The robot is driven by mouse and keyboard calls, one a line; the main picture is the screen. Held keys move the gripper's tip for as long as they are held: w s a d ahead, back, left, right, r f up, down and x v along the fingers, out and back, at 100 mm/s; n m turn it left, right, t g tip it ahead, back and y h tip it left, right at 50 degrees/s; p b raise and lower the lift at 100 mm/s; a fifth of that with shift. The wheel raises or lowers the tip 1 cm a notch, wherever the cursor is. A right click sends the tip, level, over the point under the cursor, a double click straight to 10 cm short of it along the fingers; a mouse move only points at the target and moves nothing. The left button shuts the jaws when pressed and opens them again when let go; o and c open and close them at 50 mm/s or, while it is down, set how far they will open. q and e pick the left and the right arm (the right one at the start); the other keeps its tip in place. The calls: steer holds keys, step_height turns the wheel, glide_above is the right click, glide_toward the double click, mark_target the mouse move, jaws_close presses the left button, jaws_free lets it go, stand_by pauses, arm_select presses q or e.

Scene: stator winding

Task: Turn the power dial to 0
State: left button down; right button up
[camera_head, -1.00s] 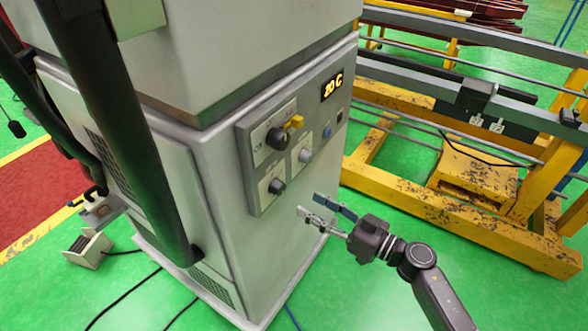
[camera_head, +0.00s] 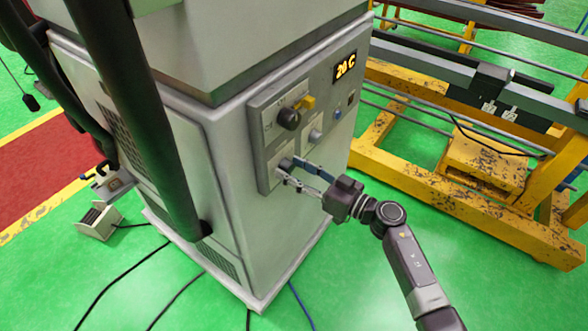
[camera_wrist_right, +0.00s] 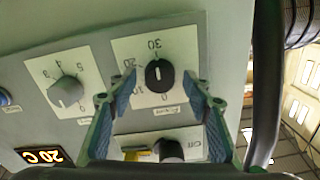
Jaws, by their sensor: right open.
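The black dial (camera_wrist_right: 159,76) with the white plate numbered 0 to 30 shows upside down in the right wrist view. Its small label is hard to read; I take it as the power dial. Its white pointer mark points up in that view, toward the 30 side. In the head view the dial (camera_head: 285,164) is the lowest on the panel, partly behind the fingertips. My right gripper (camera_head: 297,173) is open in front of the panel, one finger on each side of the dial (camera_wrist_right: 160,88). I cannot tell whether they touch it. My left gripper is out of view.
On the same panel are a larger black knob (camera_head: 289,118) with a yellow lever (camera_head: 307,103) and a grey dial (camera_head: 315,135). A display (camera_head: 345,66) reads 20 C. A yellow frame (camera_head: 425,185) stands right of the cabinet. Cables lie on the green floor.

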steer(key=c, duration=1.1)
steer(key=shift+c, duration=0.2)
